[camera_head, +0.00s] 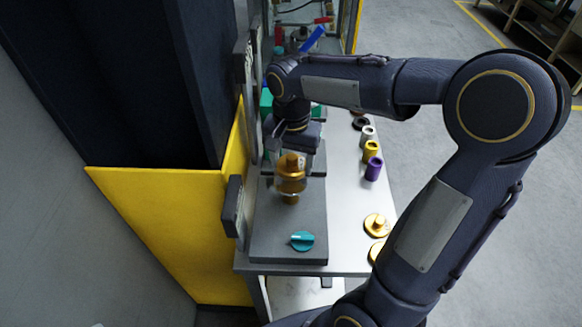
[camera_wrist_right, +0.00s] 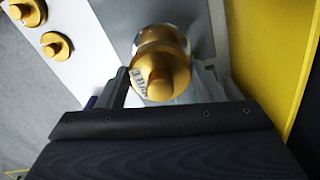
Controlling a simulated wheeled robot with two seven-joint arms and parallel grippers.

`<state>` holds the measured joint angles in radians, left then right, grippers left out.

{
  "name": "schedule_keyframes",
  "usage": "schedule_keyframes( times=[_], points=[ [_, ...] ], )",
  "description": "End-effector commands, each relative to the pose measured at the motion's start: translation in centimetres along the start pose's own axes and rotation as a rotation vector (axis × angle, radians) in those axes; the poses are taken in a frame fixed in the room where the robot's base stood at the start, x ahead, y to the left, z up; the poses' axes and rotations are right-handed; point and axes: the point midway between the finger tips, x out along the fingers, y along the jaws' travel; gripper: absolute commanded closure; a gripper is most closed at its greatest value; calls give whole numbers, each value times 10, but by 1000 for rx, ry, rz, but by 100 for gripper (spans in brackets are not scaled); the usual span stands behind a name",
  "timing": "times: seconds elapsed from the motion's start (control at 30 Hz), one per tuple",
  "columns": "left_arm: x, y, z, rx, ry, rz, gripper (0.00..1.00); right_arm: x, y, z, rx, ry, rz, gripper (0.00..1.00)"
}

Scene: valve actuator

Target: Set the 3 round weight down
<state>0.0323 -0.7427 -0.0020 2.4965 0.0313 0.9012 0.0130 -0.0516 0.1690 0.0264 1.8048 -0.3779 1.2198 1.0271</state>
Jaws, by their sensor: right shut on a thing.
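The gold round weight (camera_head: 291,163) has a knob on top and sits between the fingers of my right gripper (camera_head: 290,150). The right wrist view shows this weight (camera_wrist_right: 160,76) from above, with lettering on its rim that seems to include a 3. The fingers (camera_wrist_right: 170,88) are shut on it from both sides. Below it in the head view is a clear and gold post (camera_head: 290,190) over the grey base plate (camera_head: 290,222). I cannot tell whether the weight touches the post. My left gripper is not in view.
A teal knob (camera_head: 302,241) is on the front of the base plate. Gold knobbed discs (camera_head: 376,225) lie on the white table (camera_head: 345,210) to the right. Purple (camera_head: 373,169), gold (camera_head: 370,151) and grey (camera_head: 367,134) cylinders stand behind them. A yellow panel (camera_head: 165,215) borders the left.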

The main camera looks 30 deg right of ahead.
Motion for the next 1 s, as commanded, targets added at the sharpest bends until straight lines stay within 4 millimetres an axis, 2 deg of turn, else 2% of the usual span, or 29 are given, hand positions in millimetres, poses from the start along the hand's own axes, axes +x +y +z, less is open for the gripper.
schedule_keyframes(
  times=[0.1, 0.23, 0.67, 0.7, 0.83, 1.0],
  points=[
    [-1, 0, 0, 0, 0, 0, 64, 17, -2, -1, 1, -3, 3, 73],
    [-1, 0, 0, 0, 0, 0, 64, 31, -2, -1, 2, -2, 1, 73],
    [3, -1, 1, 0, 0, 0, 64, 38, -2, -1, 1, 0, 0, 73],
    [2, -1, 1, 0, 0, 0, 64, 36, -2, -1, 1, -1, 0, 34],
    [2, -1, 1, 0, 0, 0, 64, 36, -2, -1, 0, -1, 1, 18],
    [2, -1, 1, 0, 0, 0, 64, 36, -2, -1, 0, -1, 0, 18]
  ],
)
